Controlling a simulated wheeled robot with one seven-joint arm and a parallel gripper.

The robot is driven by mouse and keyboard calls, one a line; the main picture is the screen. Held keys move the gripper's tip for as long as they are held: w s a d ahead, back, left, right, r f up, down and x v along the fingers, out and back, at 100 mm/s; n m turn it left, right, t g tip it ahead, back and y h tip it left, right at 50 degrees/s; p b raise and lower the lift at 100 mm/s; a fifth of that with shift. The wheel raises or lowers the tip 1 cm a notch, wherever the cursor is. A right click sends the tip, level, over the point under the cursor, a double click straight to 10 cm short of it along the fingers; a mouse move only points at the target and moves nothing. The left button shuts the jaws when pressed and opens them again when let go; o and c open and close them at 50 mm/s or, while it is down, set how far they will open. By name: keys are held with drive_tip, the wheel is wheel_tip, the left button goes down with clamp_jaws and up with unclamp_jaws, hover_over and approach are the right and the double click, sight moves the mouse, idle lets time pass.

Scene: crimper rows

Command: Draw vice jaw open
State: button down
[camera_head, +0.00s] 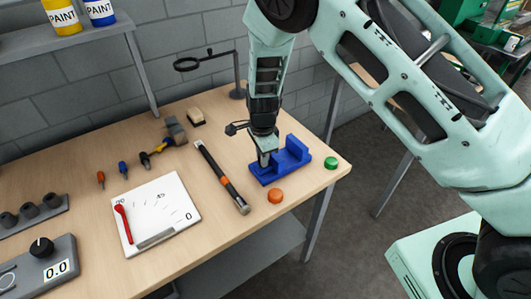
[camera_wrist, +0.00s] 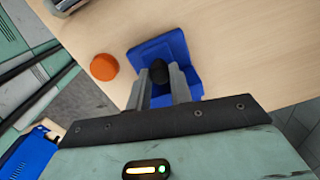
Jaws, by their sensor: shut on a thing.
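The blue vice (camera_head: 283,166) sits near the right front corner of the wooden bench. It has an upright blue jaw at its right side in the head view. In the wrist view the vice (camera_wrist: 181,48) lies just beyond my fingers, with a dark round knob (camera_wrist: 158,70) on it. My gripper (camera_head: 265,157) points down at the left part of the vice. In the wrist view my gripper (camera_wrist: 160,88) has its two grey fingers on either side of the dark knob, shut on it. The gap between the vice jaws is partly hidden by my gripper.
An orange disc (camera_head: 275,196) lies in front of the vice and a green one (camera_head: 331,163) to its right, near the bench edge. A magnifier stand (camera_head: 238,92) rises behind. A white board (camera_head: 156,212) lies further left.

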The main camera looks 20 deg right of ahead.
drive_tip(key=c, duration=1.3)
unclamp_jaws()
drive_tip(key=shift+s+a, duration=0.15)
drive_tip(key=shift+a, duration=0.25)
drive_tip(key=shift+o, duration=0.2)
drive_tip(key=shift+d, duration=0.15)
drive_tip(key=shift+r, duration=0.25)
wheel_tip(320, 180, up, 17)
drive_tip(key=b, duration=0.3)
drive_tip(key=shift+s, duration=0.25)
drive_tip(key=s+n+b, duration=0.3)
drive_tip(key=s+n, duration=2.1)
drive_tip(key=s, duration=0.7)
drive_tip(key=shift+a+f+y, duration=0.25)
drive_tip(key=shift+y, duration=0.05)
